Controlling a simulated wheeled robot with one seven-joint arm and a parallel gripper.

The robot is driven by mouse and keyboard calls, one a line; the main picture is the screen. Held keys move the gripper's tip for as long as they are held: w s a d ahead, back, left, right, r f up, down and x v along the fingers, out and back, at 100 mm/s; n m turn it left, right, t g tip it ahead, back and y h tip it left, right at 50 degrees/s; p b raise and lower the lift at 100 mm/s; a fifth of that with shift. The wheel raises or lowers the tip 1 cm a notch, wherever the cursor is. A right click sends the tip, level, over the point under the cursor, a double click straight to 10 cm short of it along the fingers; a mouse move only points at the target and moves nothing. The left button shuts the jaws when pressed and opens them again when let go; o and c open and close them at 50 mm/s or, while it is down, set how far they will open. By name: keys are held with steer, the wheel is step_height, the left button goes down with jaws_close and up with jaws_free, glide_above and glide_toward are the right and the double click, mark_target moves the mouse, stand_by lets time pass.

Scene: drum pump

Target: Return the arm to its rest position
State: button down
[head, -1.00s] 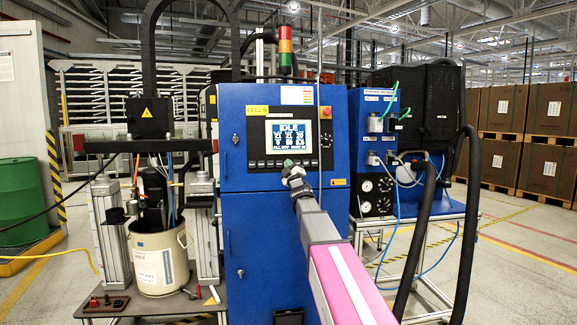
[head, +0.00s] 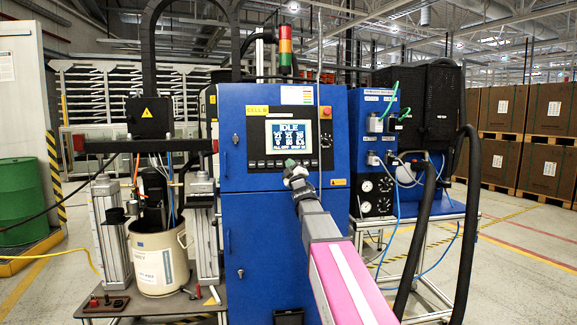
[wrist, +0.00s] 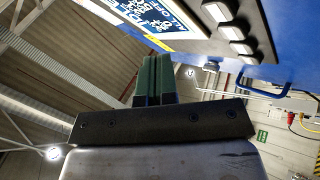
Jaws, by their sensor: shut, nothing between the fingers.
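My arm reaches from the bottom right of the head view toward the blue cabinet (head: 270,215). My gripper (head: 290,164) is in front of the cabinet, just below its screen panel (head: 289,136), which reads IDLE. In the wrist view the two green fingers of my gripper (wrist: 154,80) lie side by side, shut, with nothing held. That view also shows part of the screen (wrist: 150,18) and several white buttons (wrist: 228,27) beyond the fingertips. I cannot tell whether the fingertips touch the panel; in the wrist view they look apart from the buttons.
The drum pump's pail (head: 158,258) stands on the left bench between metal columns. A blue unit with hoses and gauges (head: 372,150) is right of the cabinet, with a thick black hose (head: 468,230) before it. A green drum (head: 20,200) is far left. Open floor (head: 530,270) lies right.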

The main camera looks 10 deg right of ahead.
steer(key=shift+f, duration=0.1)
steer(key=s+d+f+m+g+h, duration=0.1)
steer(key=s+f+m+g+h, duration=0.2)
steer(key=f, duration=0.8)
steer(key=s+d+f+m+g+h, duration=0.1)
steer(key=s+f+m+g, duration=0.3)
steer(key=f, duration=0.7)
steer(key=s+d+f+m+g+h, duration=0.15)
steer(key=f+g, duration=0.25)
steer(key=f, duration=0.7)
steer(key=s+a+f+m+g, duration=0.1)
steer(key=s+f+m+g, duration=0.1)
steer(key=s+f+g, duration=0.4)
steer(key=s+a+f+m+g+y, duration=0.1)
steer(key=s+f+g, duration=0.6)
steer(key=s+f, duration=0.7)
steer(key=s+a+m, duration=0.1)
steer(key=s+m, duration=0.1)
steer(key=s, duration=0.4)
steer(key=shift+s+f, duration=0.3)
